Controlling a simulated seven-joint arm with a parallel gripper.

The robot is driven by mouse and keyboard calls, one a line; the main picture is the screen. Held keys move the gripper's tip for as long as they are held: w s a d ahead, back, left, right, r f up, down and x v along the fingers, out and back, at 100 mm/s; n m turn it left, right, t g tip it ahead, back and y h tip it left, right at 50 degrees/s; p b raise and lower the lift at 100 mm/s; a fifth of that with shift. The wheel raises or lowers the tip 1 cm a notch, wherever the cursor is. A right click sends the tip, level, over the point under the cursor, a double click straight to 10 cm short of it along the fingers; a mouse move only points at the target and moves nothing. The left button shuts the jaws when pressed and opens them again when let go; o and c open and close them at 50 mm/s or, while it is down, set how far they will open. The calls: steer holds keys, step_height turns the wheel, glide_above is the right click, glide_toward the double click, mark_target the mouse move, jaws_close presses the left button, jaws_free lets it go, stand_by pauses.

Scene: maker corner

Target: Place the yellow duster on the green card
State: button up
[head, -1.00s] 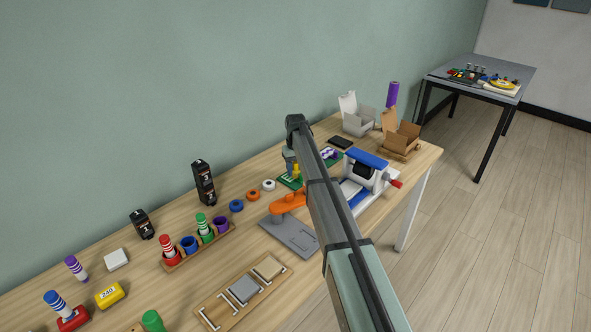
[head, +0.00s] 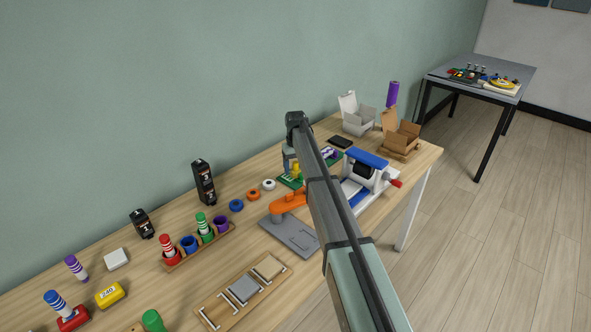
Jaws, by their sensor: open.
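A small yellow object, which looks like the yellow duster (head: 296,169), stands at the green card (head: 287,182) on the wooden bench, behind the orange and grey tool. It appears to rest on the card, but contact is too small to make out. My gripper (head: 290,167) hangs down from the arm's far end, right beside and above the yellow object. It is open; its fingertips are small and partly hidden, and my arm covers the area to the right.
An orange-handled grey tool (head: 288,230) stands in front of the card. White (head: 268,184) and blue (head: 236,205) rings lie to the left. A blue and white machine (head: 366,178) stands right of my arm, with open boxes (head: 402,140) beyond.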

mark_target(296, 162)
step_height(296, 162, up, 11)
steer(key=shift+r, duration=0.1)
stand_by(0.3)
steer(key=shift+d, duration=0.1)
